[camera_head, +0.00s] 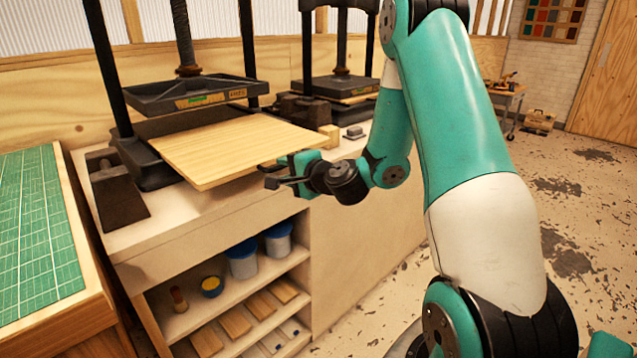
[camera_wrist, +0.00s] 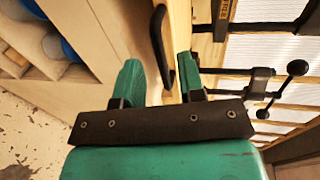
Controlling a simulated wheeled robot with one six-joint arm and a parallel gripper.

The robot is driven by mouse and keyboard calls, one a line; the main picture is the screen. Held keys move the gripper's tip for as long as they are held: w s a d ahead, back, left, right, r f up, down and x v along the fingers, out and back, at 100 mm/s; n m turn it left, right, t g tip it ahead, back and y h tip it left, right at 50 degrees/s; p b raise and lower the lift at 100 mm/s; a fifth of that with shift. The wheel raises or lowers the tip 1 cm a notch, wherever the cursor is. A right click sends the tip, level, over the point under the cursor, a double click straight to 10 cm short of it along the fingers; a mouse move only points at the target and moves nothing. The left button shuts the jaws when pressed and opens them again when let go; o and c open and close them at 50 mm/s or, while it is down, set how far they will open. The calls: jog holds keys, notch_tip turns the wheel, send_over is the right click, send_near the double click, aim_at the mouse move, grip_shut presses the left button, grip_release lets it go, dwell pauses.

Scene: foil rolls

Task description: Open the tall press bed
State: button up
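The near press has black posts, a screw and a dark platen (camera_head: 185,95) with a green-marked label. Its pale wooden bed (camera_head: 235,145) projects from under the platen toward the bench front. My gripper (camera_head: 275,175) is at the bed's front edge, toward its right corner. In the wrist view a black bar handle (camera_wrist: 158,45) stands off the bed's wooden edge (camera_wrist: 181,25). My gripper's two teal fingers (camera_wrist: 158,78) are apart, one on each side of the handle, with gaps visible.
A second press (camera_head: 340,85) stands behind on the same bench (camera_head: 215,210). Shelves below hold blue-lidded tubs (camera_head: 242,260) and wooden blocks (camera_head: 235,322). A green cutting mat (camera_head: 40,230) lies on a table at left. The floor (camera_head: 575,200) at right is open.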

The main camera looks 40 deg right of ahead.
jog(key=b+v, duration=1.3)
jog(key=b, duration=0.1)
jog(key=shift+s+a, duration=0.1)
jog(key=shift+s, duration=0.05)
